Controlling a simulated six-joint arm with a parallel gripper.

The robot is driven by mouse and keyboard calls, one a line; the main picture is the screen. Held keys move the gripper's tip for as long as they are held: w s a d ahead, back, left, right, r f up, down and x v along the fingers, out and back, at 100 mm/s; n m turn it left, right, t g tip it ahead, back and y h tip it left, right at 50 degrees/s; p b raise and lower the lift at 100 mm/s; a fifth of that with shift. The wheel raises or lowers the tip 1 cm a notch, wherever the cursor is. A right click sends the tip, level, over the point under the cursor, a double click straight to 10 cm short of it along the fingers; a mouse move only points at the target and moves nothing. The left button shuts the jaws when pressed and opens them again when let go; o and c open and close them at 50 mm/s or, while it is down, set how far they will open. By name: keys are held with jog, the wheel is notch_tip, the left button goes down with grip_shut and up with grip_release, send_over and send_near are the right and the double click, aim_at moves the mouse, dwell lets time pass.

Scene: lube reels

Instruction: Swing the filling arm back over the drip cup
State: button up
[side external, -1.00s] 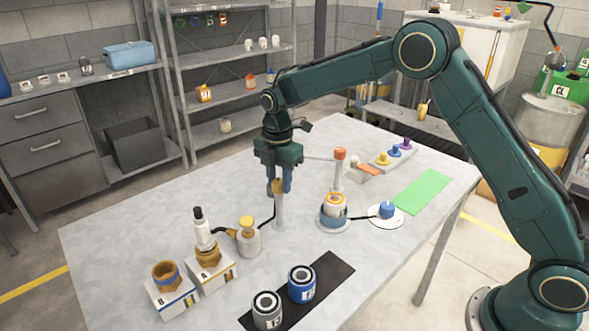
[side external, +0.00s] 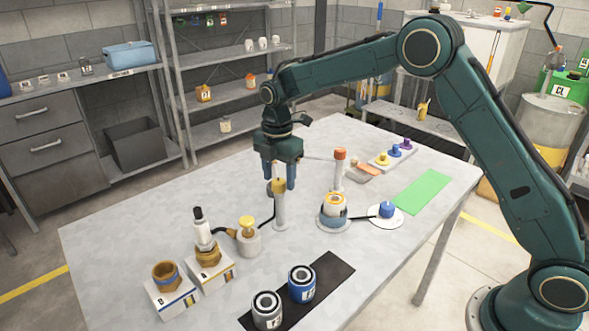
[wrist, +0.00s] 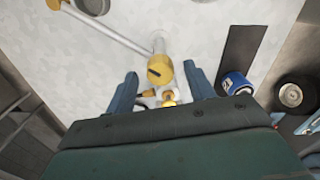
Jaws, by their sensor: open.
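A slim pale post with a yellow knob (side external: 279,187) stands near the middle of the table. My gripper (side external: 279,176) is open just above it, one blue finger on each side of the knob. In the wrist view the knob (wrist: 160,70) shows beyond the gap between my spread fingers (wrist: 163,88). A pale bar, apparently the filling arm (wrist: 108,30), runs from the post to the upper left and ends in a yellow tip. Part of a pale bar (side external: 320,158) shows to the right of my gripper. I cannot tell which part is the drip cup.
An orange-capped post (side external: 339,170) and a blue-and-orange reel (side external: 334,208) stand to the right. A yellow-topped pump (side external: 247,233) and two labelled blocks stand in front left. Two tins, one blue (side external: 301,285), stand on a black mat (side external: 335,271). The table's back left is clear.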

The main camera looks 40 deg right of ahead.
notch_tip(320, 180, up, 12)
jog(key=shift+r, duration=0.2)
dwell(0.4)
jog(key=s+d+r+m+t, duration=0.2)
jog(key=s+r+m, duration=0.3)
jog(key=s, duration=0.5)
jog(key=s+d+r+m+t, duration=0.1)
jog(key=s+d+r+m, duration=0.1)
jog(key=s+r+m, duration=0.55)
jog(key=s+d+f+m+t, duration=0.1)
jog(key=s+f+m, duration=0.3)
jog(key=s, duration=0.5)
jog(key=s+d+f+m+t, duration=0.1)
jog(key=s+f+m, duration=0.2)
jog(key=s, duration=0.7)
notch_tip(320, 180, down, 2)
jog(key=shift+d+f+m+t, duration=0.1)
jog(key=shift+d+m+t, duration=0.05)
jog(key=shift+m+t, duration=0.2)
